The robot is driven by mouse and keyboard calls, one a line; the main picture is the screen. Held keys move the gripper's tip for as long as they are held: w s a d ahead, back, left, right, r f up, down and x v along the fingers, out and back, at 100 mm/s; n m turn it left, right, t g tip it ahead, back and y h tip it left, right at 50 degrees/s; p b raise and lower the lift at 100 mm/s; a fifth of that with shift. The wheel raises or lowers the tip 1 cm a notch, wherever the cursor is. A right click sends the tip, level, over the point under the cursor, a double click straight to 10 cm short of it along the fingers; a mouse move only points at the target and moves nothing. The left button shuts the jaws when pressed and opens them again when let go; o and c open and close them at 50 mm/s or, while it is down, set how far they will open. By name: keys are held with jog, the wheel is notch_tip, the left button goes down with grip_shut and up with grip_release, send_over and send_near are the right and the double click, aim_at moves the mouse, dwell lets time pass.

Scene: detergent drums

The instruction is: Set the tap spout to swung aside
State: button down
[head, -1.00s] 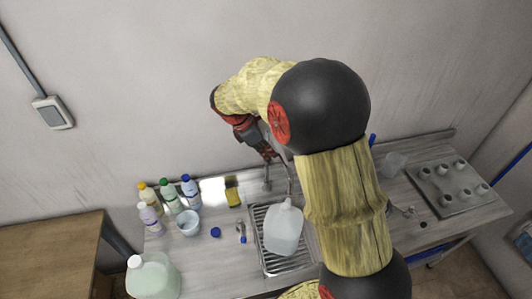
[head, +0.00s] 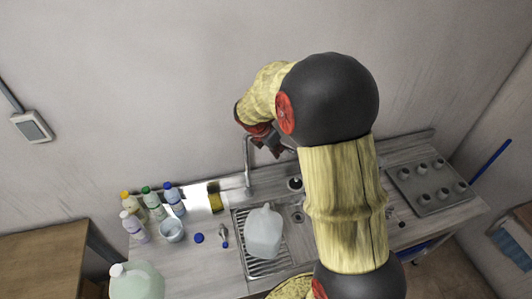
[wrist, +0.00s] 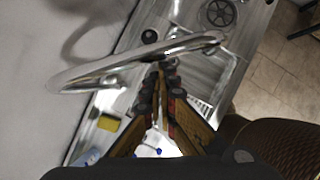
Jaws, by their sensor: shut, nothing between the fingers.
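The metal tap (head: 248,166) stands at the back of the sink, by the wall; its upper part runs right toward my gripper. In the wrist view its curved spout (wrist: 130,63) crosses the picture, its free end at the upper right, over the sink side. My gripper (wrist: 161,66) is shut and empty, its fingertips right beside the middle of the spout; I cannot tell whether they touch. In the head view my gripper (head: 274,150) is partly hidden by my arm, just right of the tap's top.
A translucent jug (head: 263,233) stands at the sink (head: 243,262). Several bottles, a cup (head: 171,230), a blue cap (head: 198,238) and a yellow sponge (head: 214,199) are on the left counter. A larger jug (head: 136,281) is front left. A plate with knobs (head: 432,185) lies right.

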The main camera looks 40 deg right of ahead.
jog(key=shift+w+d+p, duration=0.2)
jog(key=shift+d+p, duration=0.05)
jog(key=shift+d, duration=0.45)
jog(key=shift+w+d+p, duration=0.2)
jog(key=shift+d+p, duration=0.05)
jog(key=shift+d, duration=0.45)
jog(key=shift+w+d+p, duration=0.2)
jog(key=shift+d+p, duration=0.05)
jog(key=shift+d, duration=0.45)
